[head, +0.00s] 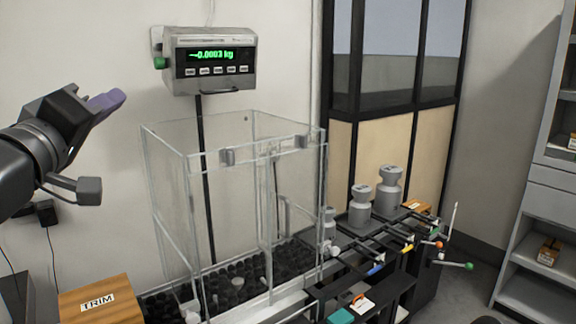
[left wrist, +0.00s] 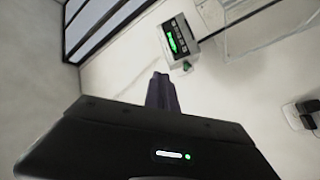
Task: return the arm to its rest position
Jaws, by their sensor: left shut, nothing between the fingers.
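My left gripper (head: 106,102) is raised at the left of the head view, in front of the white wall, with its purple fingers together and empty. It is left of the display and clear of the glass case. In the left wrist view the fingers (left wrist: 161,92) are shut and point toward the wall. My right gripper is in neither view.
A scale display (head: 212,62) reading about -0.0003 kg stands behind a clear glass case (head: 190,215); it also shows in the left wrist view (left wrist: 181,38). A wooden TRIM box (head: 98,302) sits lower left. Grey weights (head: 389,192) stand right, near shelves (head: 540,205).

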